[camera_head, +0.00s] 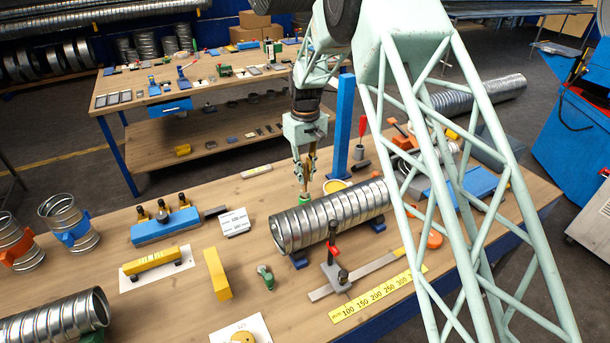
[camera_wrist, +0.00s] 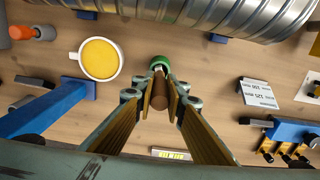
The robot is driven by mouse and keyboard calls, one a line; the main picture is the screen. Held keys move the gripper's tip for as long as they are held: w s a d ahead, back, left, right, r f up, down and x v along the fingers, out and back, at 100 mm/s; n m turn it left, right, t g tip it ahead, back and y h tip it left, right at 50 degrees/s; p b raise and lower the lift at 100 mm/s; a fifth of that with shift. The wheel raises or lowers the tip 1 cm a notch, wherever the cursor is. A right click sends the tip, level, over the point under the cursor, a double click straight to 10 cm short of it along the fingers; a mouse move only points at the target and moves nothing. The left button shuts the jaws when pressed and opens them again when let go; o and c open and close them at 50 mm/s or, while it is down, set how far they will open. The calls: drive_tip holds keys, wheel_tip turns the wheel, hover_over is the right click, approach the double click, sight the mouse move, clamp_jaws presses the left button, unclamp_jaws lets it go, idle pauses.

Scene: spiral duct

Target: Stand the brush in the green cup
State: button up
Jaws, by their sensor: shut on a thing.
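My gripper (camera_head: 305,178) points down over the wooden table, left of the blue post. In the wrist view its two fingers (camera_wrist: 161,80) are closed on a brown round rod, which I take to be the brush (camera_wrist: 160,98). The brush is about upright and its lower part is partly hidden by the fingers. A small green round piece (camera_wrist: 160,62) shows at the brush's lower end, and also in the head view (camera_head: 304,199). I cannot tell whether it is the green cup or part of the brush, nor whether it touches the table.
A white cup with a yellow inside (camera_wrist: 100,55) stands close to my gripper. A ribbed metal duct (camera_head: 330,217) lies in front, on blue supports. The blue post (camera_head: 343,125) rises just behind. A white labelled block (camera_head: 235,222) and blue tool holder (camera_head: 165,226) are at left.

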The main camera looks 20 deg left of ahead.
drive_tip(key=shift+f+b, duration=0.6)
drive_tip(key=shift+f, duration=0.75)
idle(0.4)
drive_tip(key=o, duration=0.9)
drive_tip(key=shift+o, duration=0.2)
drive_tip(key=shift+r, duration=0.1)
drive_tip(key=shift+r, duration=5.95)
